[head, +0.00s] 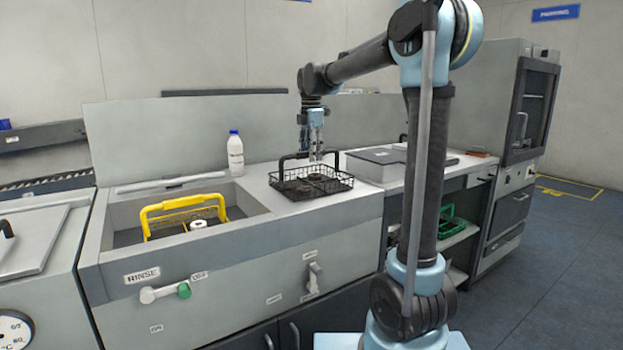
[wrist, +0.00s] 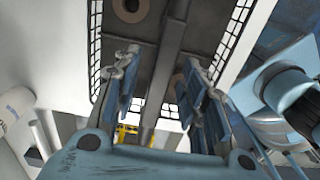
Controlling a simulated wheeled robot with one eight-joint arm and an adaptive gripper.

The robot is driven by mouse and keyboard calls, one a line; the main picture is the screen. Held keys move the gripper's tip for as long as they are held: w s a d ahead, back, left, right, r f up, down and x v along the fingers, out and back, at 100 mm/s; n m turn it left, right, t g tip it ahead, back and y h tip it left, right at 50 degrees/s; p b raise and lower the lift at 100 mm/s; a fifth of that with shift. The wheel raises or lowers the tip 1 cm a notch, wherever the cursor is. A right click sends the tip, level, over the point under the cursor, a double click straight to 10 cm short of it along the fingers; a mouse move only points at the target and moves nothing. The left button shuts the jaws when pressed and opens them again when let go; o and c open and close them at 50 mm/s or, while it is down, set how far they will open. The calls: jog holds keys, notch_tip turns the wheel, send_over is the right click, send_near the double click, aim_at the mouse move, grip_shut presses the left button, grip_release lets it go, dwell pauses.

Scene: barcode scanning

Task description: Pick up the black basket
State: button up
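The black basket (head: 322,191) is a wire basket with an upright dark handle (head: 283,172). It stands on the grey counter to the right of the sink. My gripper (head: 316,157) points down over the basket, at the handle's height. In the wrist view the two blue fingers of my gripper (wrist: 160,65) are apart, with the handle bar (wrist: 172,60) running between them. A gap shows on either side of the bar. The basket's mesh wall (wrist: 236,32) and dark floor show below. Round items lie in the basket; their details are unclear.
A sink (head: 118,222) at left holds a yellow-handled basket (head: 152,222) with a white round item. A white bottle (head: 235,153) stands behind it. A grey box (head: 378,165) sits on the counter right of the black basket. A green basket (head: 450,228) is on a lower shelf.

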jog(key=shift+f, duration=0.25)
dwell(0.4)
grip_shut()
